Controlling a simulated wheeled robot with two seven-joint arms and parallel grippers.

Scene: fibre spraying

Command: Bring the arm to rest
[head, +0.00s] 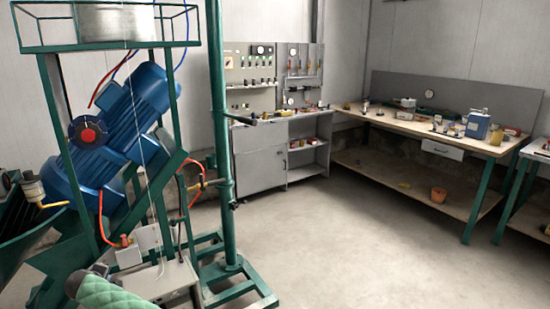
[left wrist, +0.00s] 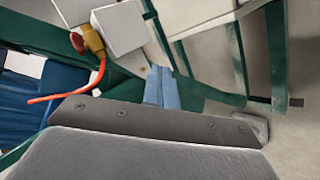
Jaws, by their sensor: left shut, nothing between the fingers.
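My left gripper (head: 98,269) is at the bottom left of the head view, in front of the green-framed machine (head: 222,150). Little of it shows past my green quilted sleeve. In the left wrist view its blue-grey fingers (left wrist: 162,86) are together, with nothing between them. They point toward the machine's green frame and a pale box (left wrist: 120,27). I cannot tell how far apart they are from it. My right gripper is in neither view.
A blue motor (head: 125,120) is mounted in the machine. A brass fitting (left wrist: 92,39) with an orange hose is close by in the left wrist view. A grey cabinet (head: 262,158) and a wooden workbench (head: 400,126) stand behind. The floor (head: 360,240) at centre right is clear.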

